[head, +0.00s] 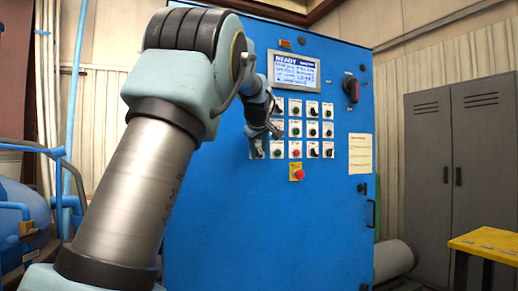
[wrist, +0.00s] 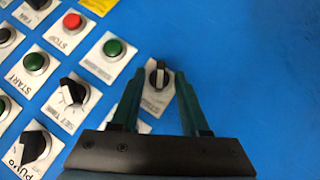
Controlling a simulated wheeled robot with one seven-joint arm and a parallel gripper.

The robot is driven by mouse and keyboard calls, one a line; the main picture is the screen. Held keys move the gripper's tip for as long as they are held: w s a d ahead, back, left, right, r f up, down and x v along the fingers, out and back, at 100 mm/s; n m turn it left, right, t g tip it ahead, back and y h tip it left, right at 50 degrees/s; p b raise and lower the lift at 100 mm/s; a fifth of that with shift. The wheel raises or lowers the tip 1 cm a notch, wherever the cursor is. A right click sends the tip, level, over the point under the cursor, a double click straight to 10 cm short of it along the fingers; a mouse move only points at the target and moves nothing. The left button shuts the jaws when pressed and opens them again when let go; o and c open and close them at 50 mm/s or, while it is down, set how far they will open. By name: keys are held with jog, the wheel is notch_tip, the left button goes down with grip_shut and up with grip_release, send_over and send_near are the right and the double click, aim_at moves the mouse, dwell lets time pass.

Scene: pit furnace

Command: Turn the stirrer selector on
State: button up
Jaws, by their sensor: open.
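In the wrist view a black selector knob (wrist: 158,75) on a white plate sits at the edge of the button group. Its label is partly hidden and I cannot read it, so I cannot confirm that it is the stirrer selector. My gripper (wrist: 156,85) is open, with one fingertip on either side of this knob. I cannot tell whether the fingers touch it. In the head view my gripper (head: 266,140) is at the left side of the control rows on the blue cabinet (head: 225,210), hiding part of them.
A green button (wrist: 114,47), a red stop button (wrist: 72,21) and a set temp knob (wrist: 73,91) are close by. A display (head: 296,72) reads READY above the controls. A red emergency button (head: 297,174) is below. A yellow table (head: 487,243) stands right.

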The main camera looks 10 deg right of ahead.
jog(key=shift+w+f, duration=0.15)
jog(key=shift+w, duration=0.05)
grip_shut()
dwell(0.3)
